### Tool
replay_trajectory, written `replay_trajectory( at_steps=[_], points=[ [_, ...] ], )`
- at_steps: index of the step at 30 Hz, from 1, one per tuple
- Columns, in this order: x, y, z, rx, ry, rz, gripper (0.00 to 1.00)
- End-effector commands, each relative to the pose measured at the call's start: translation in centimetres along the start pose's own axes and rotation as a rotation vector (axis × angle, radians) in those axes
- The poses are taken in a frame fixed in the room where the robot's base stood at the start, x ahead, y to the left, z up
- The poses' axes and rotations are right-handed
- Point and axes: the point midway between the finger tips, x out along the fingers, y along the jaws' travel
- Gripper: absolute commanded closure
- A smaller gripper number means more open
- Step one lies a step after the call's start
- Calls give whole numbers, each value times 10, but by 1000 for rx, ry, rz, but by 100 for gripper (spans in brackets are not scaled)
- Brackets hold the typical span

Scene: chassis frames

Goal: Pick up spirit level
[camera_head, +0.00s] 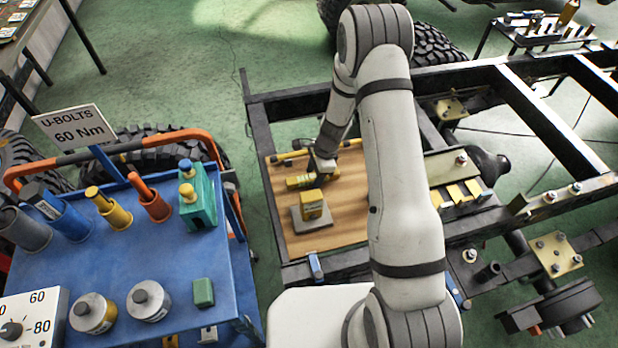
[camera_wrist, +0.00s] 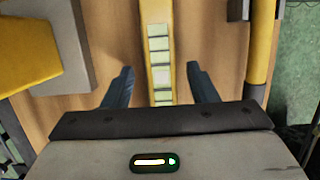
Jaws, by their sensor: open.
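The spirit level is a yellow bar with a row of pale windows (camera_wrist: 160,45). It lies on the wooden board (camera_head: 345,224), and its yellow end shows in the head view (camera_head: 299,182), left of my gripper. My gripper (camera_wrist: 160,68) is open, with one dark finger on each side of the bar and a gap on both sides. In the head view my gripper (camera_head: 322,168) is low over the board. The near part of the bar is hidden behind the gripper body in the wrist view. I cannot tell the exact finger height.
A yellow block (camera_head: 312,205) on a grey plate (camera_head: 303,220) is beside the bar. A yellow and black rod (camera_wrist: 262,40) lies on the other side. A dark chassis frame (camera_head: 530,110) surrounds the board. A blue tool cart (camera_head: 235,290) stands at left.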

Motion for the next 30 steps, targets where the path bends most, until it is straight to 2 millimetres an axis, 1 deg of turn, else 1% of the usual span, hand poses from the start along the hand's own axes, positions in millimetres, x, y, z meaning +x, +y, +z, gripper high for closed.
replay_trajectory(
  at_steps=[7, 26, 30],
  points=[
    [1, 0, 0, -1, 0, -1, 48],
    [1, 0, -1, 0, 0, -1, 100],
    [1, 0, -1, 1, 0, -1, 100]
  ],
)
